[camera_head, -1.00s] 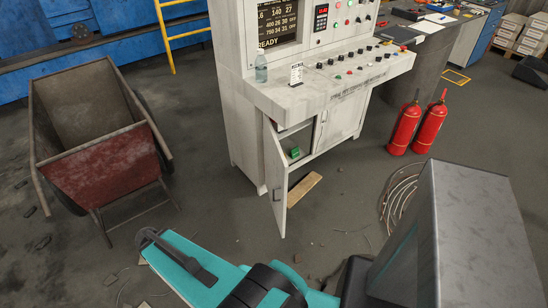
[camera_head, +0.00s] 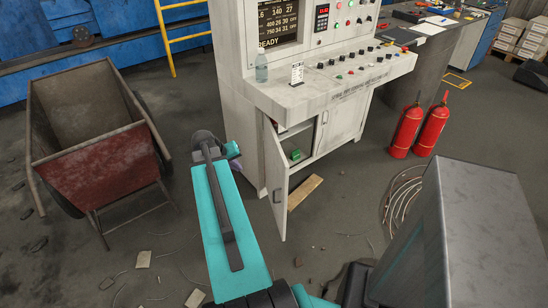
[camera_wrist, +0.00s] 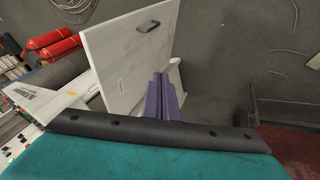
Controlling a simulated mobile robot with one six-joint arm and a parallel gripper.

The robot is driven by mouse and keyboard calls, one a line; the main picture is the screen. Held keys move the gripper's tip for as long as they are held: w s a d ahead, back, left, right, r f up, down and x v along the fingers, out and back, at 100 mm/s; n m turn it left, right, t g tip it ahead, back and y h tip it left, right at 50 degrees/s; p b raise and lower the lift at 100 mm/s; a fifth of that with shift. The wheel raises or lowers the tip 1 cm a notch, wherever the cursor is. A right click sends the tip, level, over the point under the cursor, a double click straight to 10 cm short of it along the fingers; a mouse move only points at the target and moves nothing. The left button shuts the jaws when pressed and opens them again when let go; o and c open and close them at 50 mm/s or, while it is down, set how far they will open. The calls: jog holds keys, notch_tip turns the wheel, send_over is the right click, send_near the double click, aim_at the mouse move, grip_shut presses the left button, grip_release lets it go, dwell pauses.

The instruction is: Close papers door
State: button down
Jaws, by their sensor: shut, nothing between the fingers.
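The papers door (camera_head: 273,190) is the pale left door of the control cabinet and stands swung open toward the camera. Its inside compartment shows behind it, with a green item (camera_head: 295,154) on a shelf. In the wrist view the door (camera_wrist: 120,60) is a broad pale panel with a dark handle (camera_wrist: 148,27). My gripper (camera_wrist: 160,84) has purple fingers, shut and empty, near the door's lower part in that picture; I cannot tell whether they touch it. In the head view my gripper is mostly hidden behind my teal arm, left of the door.
The control console (camera_head: 325,95) carries a bottle (camera_head: 261,68). A rusty cart (camera_head: 100,165) stands at left. Two red extinguishers (camera_head: 418,130) stand right of the cabinet. A wooden board (camera_head: 304,191) lies by the door. Coiled cable (camera_head: 403,195) lies at right.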

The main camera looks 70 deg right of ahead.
jog(key=s+d+r+m+h, duration=0.1)
jog(key=s+d+r, duration=0.4)
jog(key=d, duration=0.1)
jog(key=shift+s+d+r+m+g, duration=0.15)
jog(key=shift+s+r+m+g, duration=0.05)
jog(key=shift+m+g, duration=0.1)
jog(key=s+d+f+p, duration=0.2)
jog(key=s+d+f, duration=0.3)
jog(key=d+f, duration=0.3)
jog(key=shift+p, duration=0.4)
dwell(0.3)
dwell(0.4)
